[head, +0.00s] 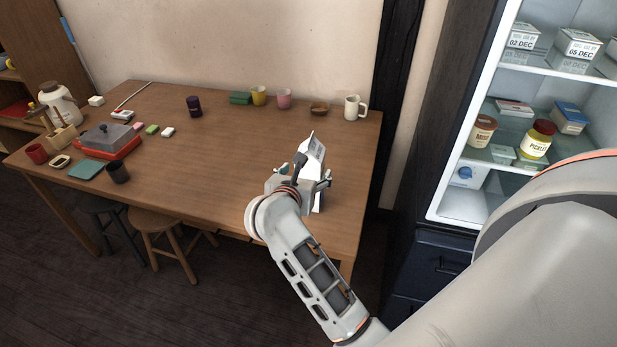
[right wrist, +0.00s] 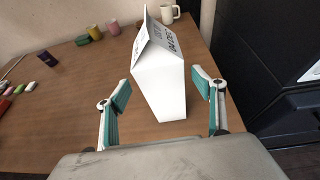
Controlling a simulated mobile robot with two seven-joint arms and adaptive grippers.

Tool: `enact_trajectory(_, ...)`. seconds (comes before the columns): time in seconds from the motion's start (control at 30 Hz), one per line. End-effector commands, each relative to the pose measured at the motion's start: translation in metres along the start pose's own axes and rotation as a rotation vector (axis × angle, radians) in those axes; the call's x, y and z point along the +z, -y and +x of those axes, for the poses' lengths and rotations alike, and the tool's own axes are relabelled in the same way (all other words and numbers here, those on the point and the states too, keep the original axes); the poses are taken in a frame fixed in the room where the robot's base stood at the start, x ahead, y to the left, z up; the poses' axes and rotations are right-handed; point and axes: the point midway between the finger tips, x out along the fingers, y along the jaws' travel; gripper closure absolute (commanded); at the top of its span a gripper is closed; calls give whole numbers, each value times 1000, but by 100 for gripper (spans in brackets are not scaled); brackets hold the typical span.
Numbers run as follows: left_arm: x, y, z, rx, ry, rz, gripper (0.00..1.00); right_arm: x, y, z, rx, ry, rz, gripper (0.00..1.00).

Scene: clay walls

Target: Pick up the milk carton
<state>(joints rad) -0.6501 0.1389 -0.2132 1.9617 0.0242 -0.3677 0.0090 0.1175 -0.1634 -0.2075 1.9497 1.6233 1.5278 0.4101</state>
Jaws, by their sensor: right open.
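The white milk carton (head: 314,152) with a gabled top and dark print stands upright near the right end of the wooden table (head: 235,170). My right gripper (head: 307,174) is at the carton on the near side and hides part of it in the head view. In the right wrist view the carton (right wrist: 160,85) stands just ahead of and between the two teal-padded fingers of this gripper (right wrist: 162,98). The fingers are spread, with a gap visible on each side of the carton. My left gripper is not in view.
A white mug (head: 352,107), a wooden bowl (head: 319,108), a pink cup (head: 284,98) and a yellow cup (head: 259,95) stand along the back edge. A grill with a grey lid (head: 108,137) is at the left. An open fridge (head: 470,160) is at the right. The table's middle is clear.

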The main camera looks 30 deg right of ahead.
Motion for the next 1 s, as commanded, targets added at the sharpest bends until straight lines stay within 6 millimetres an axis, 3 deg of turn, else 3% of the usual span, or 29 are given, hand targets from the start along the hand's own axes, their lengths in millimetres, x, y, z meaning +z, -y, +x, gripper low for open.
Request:
enact_trajectory(0.3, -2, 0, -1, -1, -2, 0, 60, 3, 3, 42, -2, 3, -2, 32)
enact_trajectory(0.6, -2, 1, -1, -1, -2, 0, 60, 3, 3, 46, -1, 2, -1, 32)
enact_trajectory(0.87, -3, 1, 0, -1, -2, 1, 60, 3, 3, 46, -1, 2, -1, 99)
enact_trajectory(1.0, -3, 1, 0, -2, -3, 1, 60, 6, 3, 45, 0, 10, 0, 100)
